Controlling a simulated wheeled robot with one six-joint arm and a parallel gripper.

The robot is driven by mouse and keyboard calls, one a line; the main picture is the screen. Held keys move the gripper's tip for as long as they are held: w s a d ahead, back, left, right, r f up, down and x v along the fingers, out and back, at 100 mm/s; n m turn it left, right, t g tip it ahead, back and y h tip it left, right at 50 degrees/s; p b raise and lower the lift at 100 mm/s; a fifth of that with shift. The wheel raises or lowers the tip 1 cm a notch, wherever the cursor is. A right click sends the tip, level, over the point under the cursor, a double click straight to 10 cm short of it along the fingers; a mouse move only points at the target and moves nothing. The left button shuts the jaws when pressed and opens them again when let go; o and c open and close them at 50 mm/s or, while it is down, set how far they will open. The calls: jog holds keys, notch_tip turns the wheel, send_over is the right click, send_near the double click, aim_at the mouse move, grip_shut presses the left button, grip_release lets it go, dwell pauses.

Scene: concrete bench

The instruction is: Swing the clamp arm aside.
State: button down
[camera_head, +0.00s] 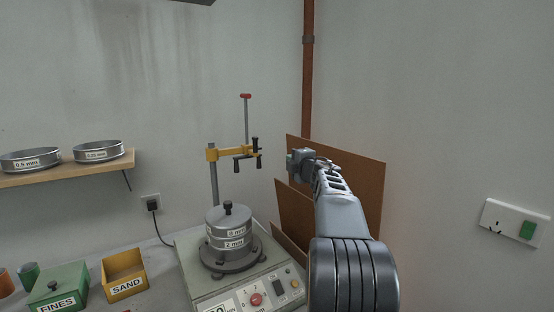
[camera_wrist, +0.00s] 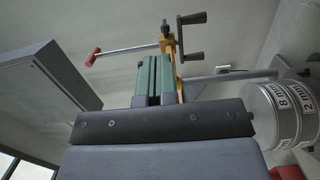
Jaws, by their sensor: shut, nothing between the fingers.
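The yellow clamp arm (camera_head: 232,154) reaches right from the top of a grey post (camera_head: 214,183), above the sieve stack (camera_head: 229,228) on the shaker. It carries dark crank handles and a thin upright rod with a red tip (camera_head: 245,96). My gripper (camera_head: 290,159) is to the right of the clamp arm's end, with a gap between them in the picture. In the wrist view its green fingers (camera_wrist: 153,80) are together and empty. The clamp arm (camera_wrist: 168,45) shows just beyond the fingertips there; whether they touch is unclear.
Brown boards (camera_head: 365,200) lean in the corner behind my arm. The shaker base (camera_head: 250,288) has a red button. Green FINES (camera_head: 62,285) and yellow SAND (camera_head: 125,285) bins stand left. A shelf (camera_head: 60,172) holds two sieves.

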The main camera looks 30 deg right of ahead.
jog(key=shift+s+d+f, duration=0.1)
jog(key=shift+s+d, duration=0.9)
jog(key=shift+s, duration=0.15)
